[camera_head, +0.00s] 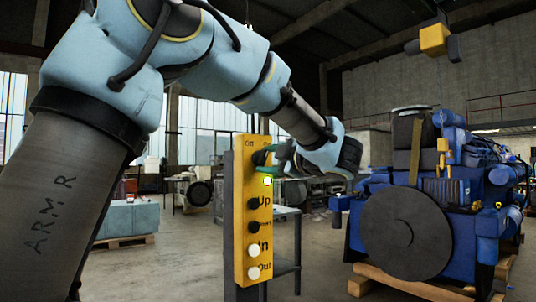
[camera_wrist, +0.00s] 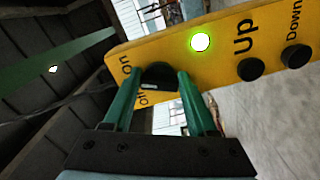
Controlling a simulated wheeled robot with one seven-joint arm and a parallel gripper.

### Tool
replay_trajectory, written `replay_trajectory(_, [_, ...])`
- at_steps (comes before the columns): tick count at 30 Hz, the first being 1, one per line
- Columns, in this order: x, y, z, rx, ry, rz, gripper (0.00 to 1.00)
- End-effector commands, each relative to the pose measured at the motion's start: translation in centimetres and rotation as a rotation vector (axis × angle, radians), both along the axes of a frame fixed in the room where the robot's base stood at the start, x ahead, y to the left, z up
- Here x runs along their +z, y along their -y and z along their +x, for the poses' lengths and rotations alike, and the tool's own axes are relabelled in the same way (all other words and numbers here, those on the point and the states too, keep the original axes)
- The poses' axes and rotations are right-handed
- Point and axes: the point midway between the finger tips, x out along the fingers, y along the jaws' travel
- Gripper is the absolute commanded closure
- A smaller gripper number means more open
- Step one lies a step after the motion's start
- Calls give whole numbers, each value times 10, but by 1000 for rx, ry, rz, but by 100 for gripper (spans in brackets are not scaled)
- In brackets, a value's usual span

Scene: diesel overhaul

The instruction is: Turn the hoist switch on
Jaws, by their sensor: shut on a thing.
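The yellow control box (camera_head: 252,215) stands upright on a dark post in the middle of the head view, and it also fills the top of the wrist view (camera_wrist: 215,45). The black rotary hoist switch (camera_head: 259,157) is near its top, by the Off and On labels. In the wrist view the dark switch knob (camera_wrist: 158,73) sits between my green fingers. My gripper (camera_head: 272,156) is shut on this knob, reaching it from the right; the fingers also show in the wrist view (camera_wrist: 157,85). The lamp (camera_head: 267,181) below the switch glows bright green-white. The knob's pointer direction is hard to read.
Black Up and Down buttons and pale In and Out buttons (camera_head: 253,250) lie below the lamp. A blue engine (camera_head: 470,190) rests on wooden beams at right. A yellow hoist (camera_head: 434,39) hangs above it. A table (camera_head: 286,211) stands behind the box.

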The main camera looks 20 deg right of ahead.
Motion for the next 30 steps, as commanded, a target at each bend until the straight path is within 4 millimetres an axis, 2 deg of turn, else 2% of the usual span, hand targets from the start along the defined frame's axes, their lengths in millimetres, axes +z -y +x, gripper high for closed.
replay_trajectory(6, [1, 0, 0, 0, -34, 171, 98])
replay_trajectory(13, [-1, -1, 0, 0, -58, 292, 98])
replay_trajectory(30, [-3, -1, 0, 0, -72, 367, 98])
